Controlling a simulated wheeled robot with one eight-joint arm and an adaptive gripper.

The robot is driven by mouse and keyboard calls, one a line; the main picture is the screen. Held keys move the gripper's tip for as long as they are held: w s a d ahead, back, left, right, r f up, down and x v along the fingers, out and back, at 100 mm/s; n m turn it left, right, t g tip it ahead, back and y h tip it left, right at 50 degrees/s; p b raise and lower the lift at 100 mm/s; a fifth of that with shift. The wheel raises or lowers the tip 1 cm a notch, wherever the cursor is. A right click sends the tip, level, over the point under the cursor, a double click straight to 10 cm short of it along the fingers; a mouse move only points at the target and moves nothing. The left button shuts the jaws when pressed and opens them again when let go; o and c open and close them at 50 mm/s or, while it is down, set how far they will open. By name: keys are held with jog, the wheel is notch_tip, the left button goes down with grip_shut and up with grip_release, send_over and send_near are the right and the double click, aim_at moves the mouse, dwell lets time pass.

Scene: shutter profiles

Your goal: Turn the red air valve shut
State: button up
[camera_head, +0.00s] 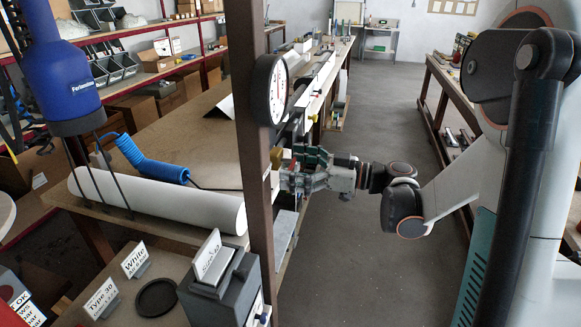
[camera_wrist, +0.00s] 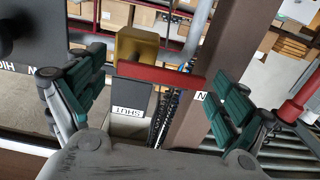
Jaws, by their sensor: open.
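The red valve lever (camera_wrist: 160,76) shows in the wrist view, attached to a brass-yellow valve body (camera_wrist: 136,45). It lies nearly level, sloping slightly down to the right. My gripper (camera_wrist: 158,92) is open, its teal-padded fingers on either side of the lever. The lever's right end is close to the right finger; I cannot tell whether they touch. A "SHUT" label (camera_wrist: 127,113) appears upside down below the lever. Another label (camera_wrist: 201,97), mostly hidden, is by its right end. In the head view my gripper (camera_head: 291,168) is at the brown post, beside the yellow valve body (camera_head: 276,158); the lever is not distinguishable there.
The brown post (camera_head: 254,130) stands close to my gripper and carries a round gauge (camera_head: 270,90). A long workbench (camera_head: 200,120) with a white roll (camera_head: 155,202) and blue coiled hose (camera_head: 150,160) lies left. A grey box (camera_head: 222,285) stands in front. The aisle floor (camera_head: 375,130) is clear.

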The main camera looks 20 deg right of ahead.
jog(key=shift+w+a, duration=0.15)
jog(key=shift+a, duration=0.1)
jog(key=c, duration=1.5)
